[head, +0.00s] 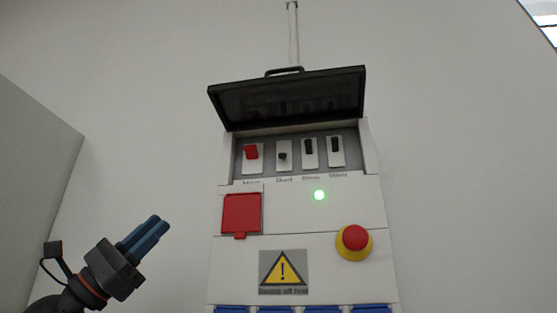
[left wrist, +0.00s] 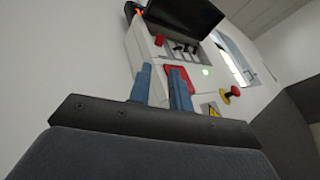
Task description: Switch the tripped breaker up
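A white electrical panel (head: 372,200) is on the wall, its black lid (head: 290,97) raised. Under the lid is a row of breakers. The red switch (head: 251,152) is at the left. The black switch beside it (head: 283,156) sits lower in its slot than the two black switches to its right, (head: 308,146) and (head: 335,145), which are up. My left gripper (head: 155,227) is left of and below the breakers, clear of the panel. In the left wrist view its blue fingers (left wrist: 161,85) are apart with nothing between them. My right gripper is not in view.
A red cover (head: 241,213), a lit green lamp (head: 319,195) and a red emergency button (head: 355,238) on a yellow base are below the breakers. A warning sign (head: 283,270) and blue sockets (head: 322,309) are lower. A grey partition (head: 35,180) stands at the left.

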